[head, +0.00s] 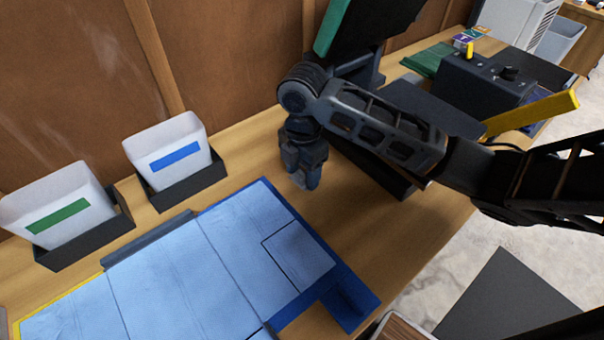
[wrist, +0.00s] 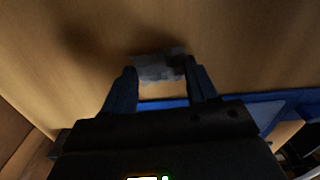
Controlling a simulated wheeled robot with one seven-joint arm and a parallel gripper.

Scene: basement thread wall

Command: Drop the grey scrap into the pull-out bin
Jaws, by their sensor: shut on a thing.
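My gripper (head: 304,178) points down over the bare wooden worktop, just beyond the blue-edged mat. In the wrist view my gripper (wrist: 161,72) has its two fingers on either side of the grey scrap (wrist: 156,66), a crumpled, mottled piece, and is shut on it. The scrap is very close to the wood; I cannot tell whether it touches. In the head view the scrap is hard to make out at the fingertips. I cannot tell which container, if any in view, is the pull-out bin.
A white bin with a green label (head: 58,216) and one with a blue label (head: 174,158) stand in dark trays by the wall. Light-blue sheets (head: 180,280) cover the blue mat (head: 350,301). A dark control box (head: 485,80) with a yellow bar (head: 535,112) stands right.

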